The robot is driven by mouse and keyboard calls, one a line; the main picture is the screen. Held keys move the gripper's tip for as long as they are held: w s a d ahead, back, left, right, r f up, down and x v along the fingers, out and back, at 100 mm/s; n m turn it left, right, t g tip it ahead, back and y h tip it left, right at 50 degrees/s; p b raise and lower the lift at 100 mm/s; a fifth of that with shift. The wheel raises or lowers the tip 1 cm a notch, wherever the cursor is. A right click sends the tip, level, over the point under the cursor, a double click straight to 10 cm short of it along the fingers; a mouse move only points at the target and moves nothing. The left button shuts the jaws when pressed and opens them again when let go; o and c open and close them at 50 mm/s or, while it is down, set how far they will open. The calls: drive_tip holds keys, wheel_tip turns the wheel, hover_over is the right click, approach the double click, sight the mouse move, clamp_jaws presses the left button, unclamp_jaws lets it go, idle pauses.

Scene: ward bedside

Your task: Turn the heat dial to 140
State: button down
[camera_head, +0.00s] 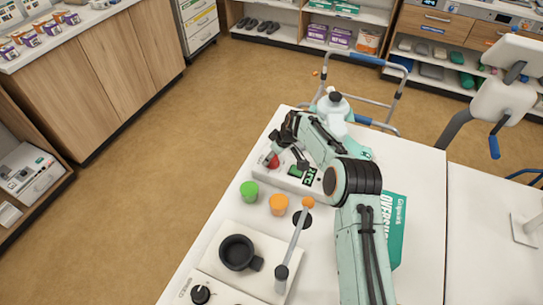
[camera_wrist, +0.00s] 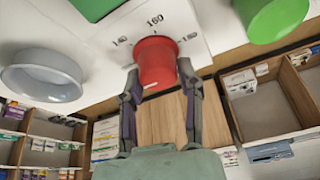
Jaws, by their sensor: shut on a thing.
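The heat dial is a red knob (camera_head: 272,161) on a white panel at the far left end of the table. In the wrist view the red knob (camera_wrist: 156,60) stands between the fingers of my gripper (camera_wrist: 158,80), which is shut on it. The white panel (camera_wrist: 172,16) carries the mark 160 above the knob, with smaller marks to its left and right; the left one looks like 140. Which mark the dial is set to cannot be told. In the head view my gripper (camera_head: 287,157) partly covers the knob.
The table edge lies close on the left.

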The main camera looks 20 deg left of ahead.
drive_tip(key=shift+m, duration=0.4)
drive_tip(key=m+t, duration=0.1)
drive_tip(key=m, duration=0.1)
drive_tip(key=m+t+h, duration=0.1)
drive_tip(key=m, duration=0.2)
drive_tip(key=shift+m, duration=0.3)
drive_tip(key=m+h, duration=0.1)
drive_tip(key=m, duration=0.1)
drive_tip(key=m+t+h, duration=0.1)
drive_tip(key=m, duration=0.2)
drive_tip(key=shift+w+d, duration=0.15)
drive_tip(key=shift+m, duration=0.3)
drive_tip(key=c, duration=0.7)
unclamp_jaws()
